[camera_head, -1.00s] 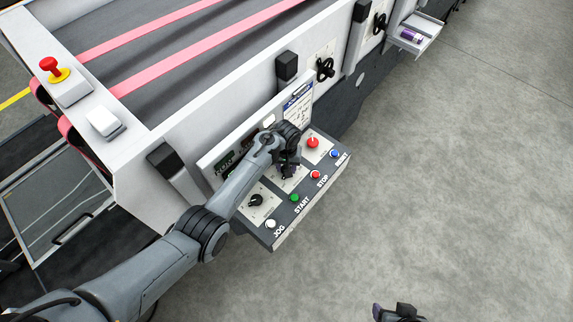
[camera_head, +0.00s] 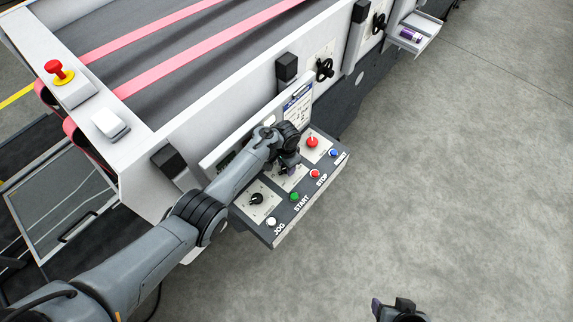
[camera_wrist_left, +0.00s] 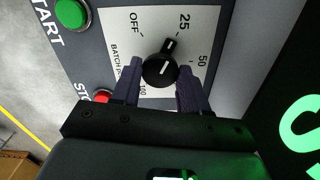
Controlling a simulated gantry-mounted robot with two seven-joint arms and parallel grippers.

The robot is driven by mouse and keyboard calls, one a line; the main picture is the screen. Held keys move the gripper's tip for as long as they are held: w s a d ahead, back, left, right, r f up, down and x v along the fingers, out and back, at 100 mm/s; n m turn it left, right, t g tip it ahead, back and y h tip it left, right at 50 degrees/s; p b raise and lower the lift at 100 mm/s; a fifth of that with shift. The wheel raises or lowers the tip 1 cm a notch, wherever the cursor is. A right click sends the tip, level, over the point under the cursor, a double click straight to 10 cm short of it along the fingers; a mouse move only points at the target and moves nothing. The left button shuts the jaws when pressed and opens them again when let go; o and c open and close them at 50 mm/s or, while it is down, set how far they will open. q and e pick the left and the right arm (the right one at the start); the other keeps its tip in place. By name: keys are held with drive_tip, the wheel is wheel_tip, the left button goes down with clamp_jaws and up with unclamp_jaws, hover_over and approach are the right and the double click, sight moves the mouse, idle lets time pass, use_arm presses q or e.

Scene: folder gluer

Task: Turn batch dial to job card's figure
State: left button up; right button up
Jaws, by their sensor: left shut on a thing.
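The batch dial is a black knob (camera_wrist_left: 160,70) with a white line, on a light plate marked OFF, 25, 50 and 100. In the left wrist view its pointer is at the 25 mark. My left gripper (camera_wrist_left: 158,86) has its two fingers on either side of the knob, shut on it; in the head view the gripper (camera_head: 288,164) hides most of this dial. The job card (camera_head: 297,108) stands on the panel behind the dial; its figure is too small to read. My right gripper (camera_head: 396,308) is at the bottom edge, away from the panel, its jaw state unclear.
The panel's front row has a white JOG (camera_head: 271,222), green START (camera_head: 295,196), red STOP (camera_head: 315,173) and blue button (camera_head: 334,152). Another black knob (camera_head: 256,199) and a red knob (camera_head: 312,142) flank the dial. Open floor (camera_head: 450,180) lies to the right.

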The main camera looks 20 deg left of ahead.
use_arm(q)
drive_tip(key=shift+m, duration=0.3)
idle(0.4)
drive_tip(key=o, duration=1)
drive_tip(key=shift+o, duration=0.2)
drive_tip(key=shift+r, duration=0.1)
drive_tip(key=shift+r, duration=0.25)
wheel_tip(320, 180, up, 10)
drive_tip(key=p, duration=0.2)
